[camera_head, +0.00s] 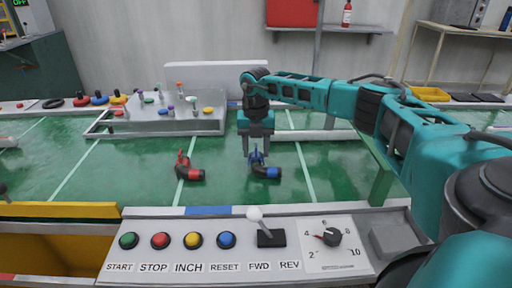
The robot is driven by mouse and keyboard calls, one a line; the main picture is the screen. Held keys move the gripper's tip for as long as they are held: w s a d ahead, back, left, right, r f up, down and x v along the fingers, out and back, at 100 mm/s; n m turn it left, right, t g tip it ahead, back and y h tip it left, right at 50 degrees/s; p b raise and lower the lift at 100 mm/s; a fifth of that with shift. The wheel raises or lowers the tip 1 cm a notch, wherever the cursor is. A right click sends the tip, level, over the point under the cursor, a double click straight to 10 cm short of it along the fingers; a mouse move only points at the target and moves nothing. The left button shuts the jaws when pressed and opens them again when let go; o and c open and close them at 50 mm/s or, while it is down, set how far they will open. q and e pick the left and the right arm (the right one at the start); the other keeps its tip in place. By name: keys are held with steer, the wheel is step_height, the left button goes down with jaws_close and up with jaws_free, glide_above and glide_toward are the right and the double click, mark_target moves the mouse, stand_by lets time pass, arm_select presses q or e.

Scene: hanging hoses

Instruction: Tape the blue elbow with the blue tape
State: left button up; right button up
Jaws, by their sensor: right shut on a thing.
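The blue elbow (265,171) lies on the green conveyor surface near the middle. It has a dark bend, a blue band at its right end and a small blue part sticking up at its left end. My right gripper (257,153) points straight down over the elbow, its fingers on either side of the upright blue part, shut on it. A blue ring, which looks like the blue tape (99,99), stands among several coloured rings on the back ledge at the left. My left gripper is not in view.
A red elbow (193,173) lies just left of the blue one. A grey tray (205,126) with several coloured valves stands behind. A control panel (200,252) with buttons, lever and dial runs along the front. Green surface is clear at the left.

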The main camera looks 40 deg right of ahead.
steer(key=shift+f, duration=0.3)
steer(key=shift+f+b, duration=0.35)
steer(key=shift+f, duration=0.2)
stand_by(0.4)
steer(key=o, duration=1.1)
steer(key=shift+r, duration=0.1)
